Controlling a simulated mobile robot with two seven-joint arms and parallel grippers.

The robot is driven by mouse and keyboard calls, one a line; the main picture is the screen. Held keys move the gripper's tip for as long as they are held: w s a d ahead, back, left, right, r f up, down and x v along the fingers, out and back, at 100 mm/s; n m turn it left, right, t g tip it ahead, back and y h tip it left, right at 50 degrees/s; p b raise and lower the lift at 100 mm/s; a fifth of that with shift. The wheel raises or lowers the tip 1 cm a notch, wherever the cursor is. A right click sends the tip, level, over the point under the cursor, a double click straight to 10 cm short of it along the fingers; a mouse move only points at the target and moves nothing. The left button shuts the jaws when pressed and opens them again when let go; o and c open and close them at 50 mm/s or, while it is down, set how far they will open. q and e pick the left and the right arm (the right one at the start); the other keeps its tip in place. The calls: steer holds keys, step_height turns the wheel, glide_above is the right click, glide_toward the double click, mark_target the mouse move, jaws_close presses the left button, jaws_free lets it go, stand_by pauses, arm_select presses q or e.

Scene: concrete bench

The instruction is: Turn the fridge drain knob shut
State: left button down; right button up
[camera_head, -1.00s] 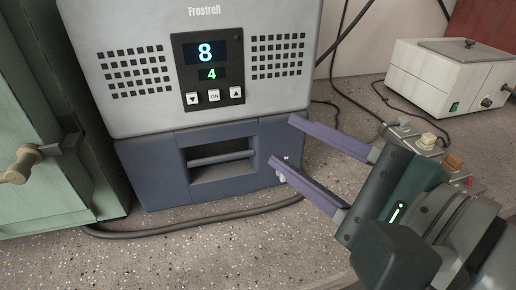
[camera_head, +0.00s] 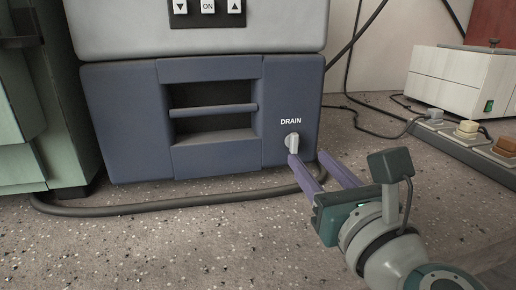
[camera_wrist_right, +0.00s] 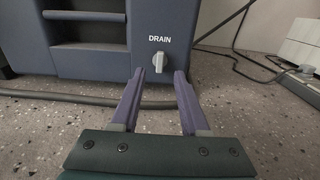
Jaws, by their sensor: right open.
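The fridge (camera_head: 200,30) has a light grey body above a dark blue base (camera_head: 125,125). The small light grey drain knob (camera_head: 292,142) sits below the word DRAIN at the base's lower right. It also shows in the right wrist view (camera_wrist_right: 160,62), with its grip upright. My right gripper (camera_head: 308,160) is open, with its two purple fingers pointing at the fridge base. In the right wrist view the fingertips (camera_wrist_right: 159,74) lie either side of the knob and a little below it. I see no contact with it. My left gripper is not in view.
A thick dark hose (camera_head: 150,209) lies on the speckled bench in front of the fridge. A green cabinet (camera_head: 45,110) stands at left. At right are a white box-shaped device (camera_head: 455,80) and a strip with plugs (camera_head: 460,140). The front of the bench is clear.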

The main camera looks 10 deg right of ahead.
mark_target(296, 143)
steer(key=w+b, duration=0.1)
steer(key=w, duration=0.4)
steer(key=shift+w+a, duration=0.1)
steer(key=shift+w, duration=0.2)
jaws_close()
